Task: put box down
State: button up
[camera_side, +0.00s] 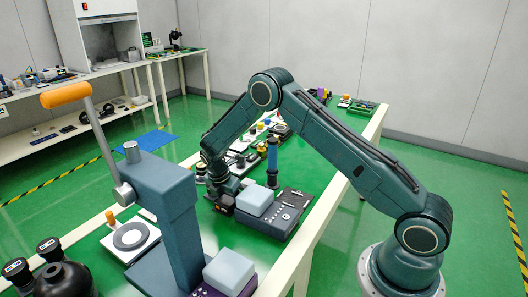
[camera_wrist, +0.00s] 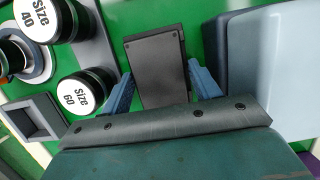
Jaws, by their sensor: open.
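A dark grey flat-topped box (camera_wrist: 158,72) with small screws at its corners lies between the two blue fingers of my gripper (camera_wrist: 163,88) in the wrist view. The fingers are spread, one on each side of the box. The left finger looks slightly apart from it; the right one is very close, and I cannot tell whether it touches. In the side view my gripper (camera_side: 222,202) is low over the green bench, left of a device with a pale blue block. The box cannot be made out clearly there.
The pale blue block (camera_side: 254,200) is close on the right; it also shows in the wrist view (camera_wrist: 275,70). Black cylinders marked Size 60 (camera_wrist: 88,92) and Size 40 stand on the left. A column stand with an orange handle (camera_side: 66,95) rises in front.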

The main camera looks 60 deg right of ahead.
jog(key=v, duration=1.2)
jog(key=shift+r, duration=0.2)
dwell(0.4)
